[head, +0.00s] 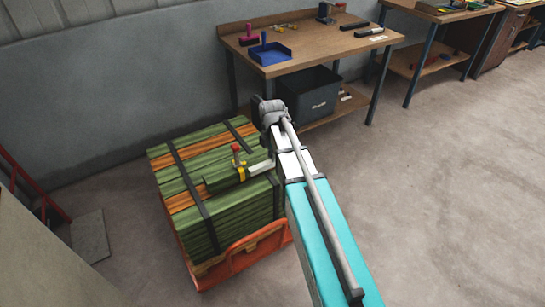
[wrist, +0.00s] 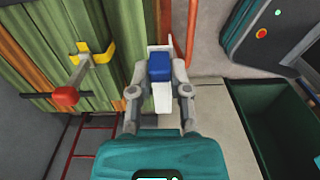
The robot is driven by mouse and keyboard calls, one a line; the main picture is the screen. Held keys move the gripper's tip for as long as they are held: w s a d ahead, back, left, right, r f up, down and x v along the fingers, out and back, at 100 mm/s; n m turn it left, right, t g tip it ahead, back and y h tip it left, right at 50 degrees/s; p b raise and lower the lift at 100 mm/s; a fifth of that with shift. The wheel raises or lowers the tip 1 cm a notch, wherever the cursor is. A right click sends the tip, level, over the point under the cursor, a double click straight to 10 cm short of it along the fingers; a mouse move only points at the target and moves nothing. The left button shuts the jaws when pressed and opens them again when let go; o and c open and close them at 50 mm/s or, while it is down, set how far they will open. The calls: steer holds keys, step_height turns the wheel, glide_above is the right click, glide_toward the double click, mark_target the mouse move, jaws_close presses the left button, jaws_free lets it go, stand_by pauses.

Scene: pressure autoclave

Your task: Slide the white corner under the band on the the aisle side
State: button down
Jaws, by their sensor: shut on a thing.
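A stack of green and orange boards (head: 215,210) is bound with dark bands (head: 189,185). On top sits a tool with a red knob and yellow part (head: 241,173), which also shows in the wrist view (wrist: 95,55). In the wrist view my gripper (wrist: 160,68) is shut on the white corner (wrist: 162,100), its fingers on either side of a blue block on it. The corner is at the right side of the boards (wrist: 130,35). I cannot tell whether it touches them or a band. In the head view my arm hides most of the gripper.
The stack stands on an orange carrier (head: 235,262). A wooden workbench (head: 300,50) with tools stands behind, with a dark bin (head: 310,95) below. A red frame (head: 35,185) is at the left. Open floor (head: 450,180) lies to the right.

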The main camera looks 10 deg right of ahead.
steer(key=b, duration=0.6)
glide_toward(253, 164)
steer(key=d, duration=0.3)
steer(key=w+d+f, duration=0.1)
steer(key=d, duration=0.1)
steer(key=shift+f, duration=0.15)
steer(key=shift+a+f+b, duration=0.1)
steer(key=shift+f+b, duration=2.6)
steer(key=shift+b, duration=0.25)
steer(key=shift+s+a, duration=0.2)
steer(key=shift+a, duration=0.55)
steer(key=shift+s+a, duration=0.2)
steer(key=shift+a, duration=0.6)
steer(key=shift+s+a, duration=0.2)
steer(key=shift+a, duration=0.55)
steer(key=shift+a, duration=0.1)
steer(key=c, duration=0.5)
jaws_free()
